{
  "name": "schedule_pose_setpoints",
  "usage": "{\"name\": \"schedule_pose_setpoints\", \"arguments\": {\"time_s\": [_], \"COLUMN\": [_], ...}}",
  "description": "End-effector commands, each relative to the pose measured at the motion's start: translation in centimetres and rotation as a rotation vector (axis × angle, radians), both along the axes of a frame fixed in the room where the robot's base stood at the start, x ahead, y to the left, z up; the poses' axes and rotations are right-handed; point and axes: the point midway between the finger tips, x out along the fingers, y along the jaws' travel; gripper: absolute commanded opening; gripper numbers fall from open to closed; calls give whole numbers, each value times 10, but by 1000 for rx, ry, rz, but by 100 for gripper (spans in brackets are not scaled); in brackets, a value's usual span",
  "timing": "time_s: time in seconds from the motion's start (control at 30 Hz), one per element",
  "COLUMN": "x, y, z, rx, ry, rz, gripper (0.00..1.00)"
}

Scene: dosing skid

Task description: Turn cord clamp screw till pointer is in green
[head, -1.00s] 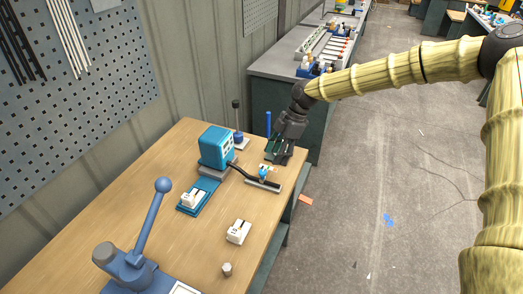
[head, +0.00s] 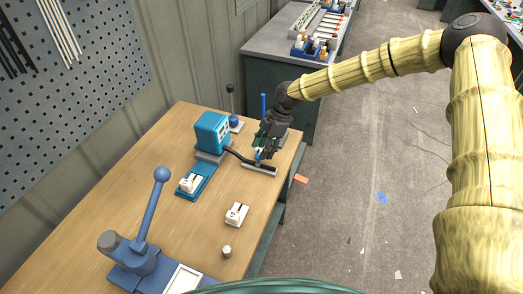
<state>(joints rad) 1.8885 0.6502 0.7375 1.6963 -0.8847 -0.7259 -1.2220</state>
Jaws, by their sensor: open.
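The cord clamp (head: 259,169) is a grey bar near the table's right edge. A black cord (head: 236,155) runs to it from a blue box (head: 212,131). A small blue screw head (head: 257,155) stands up at the clamp. My gripper (head: 264,153) is open and reaches down at the screw, its fingers close beside or around it; I cannot tell whether they touch it. The pointer and the green zone cannot be made out, being small and partly hidden by my gripper.
A white switch on a teal plate (head: 194,183), a loose white switch block (head: 236,214), a small knob (head: 227,251) and a blue lever device (head: 149,232) stand nearer. A blue upright rod (head: 263,106) and a black-stemmed post (head: 232,105) stand behind. The wooden table's left part is clear.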

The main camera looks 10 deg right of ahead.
Motion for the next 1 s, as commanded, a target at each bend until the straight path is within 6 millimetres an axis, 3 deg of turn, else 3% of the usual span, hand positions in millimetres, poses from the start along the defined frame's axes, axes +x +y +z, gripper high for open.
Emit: {"name": "schedule_pose_setpoints", "arguments": {"time_s": [0.17, 0.4, 0.7, 0.97, 1.0], "x": [1, -8, 0, 1, 2], "y": [5, 10, 11, 9, 9], "z": [-17, -22, -29, -29, -29], "rx": [0, 0, 0, 0, 0], "ry": [4, -7, 2, 2, 1], "rz": [-3, -2, 0, -4, -4], "gripper": [49, 49, 49, 3, 2]}}
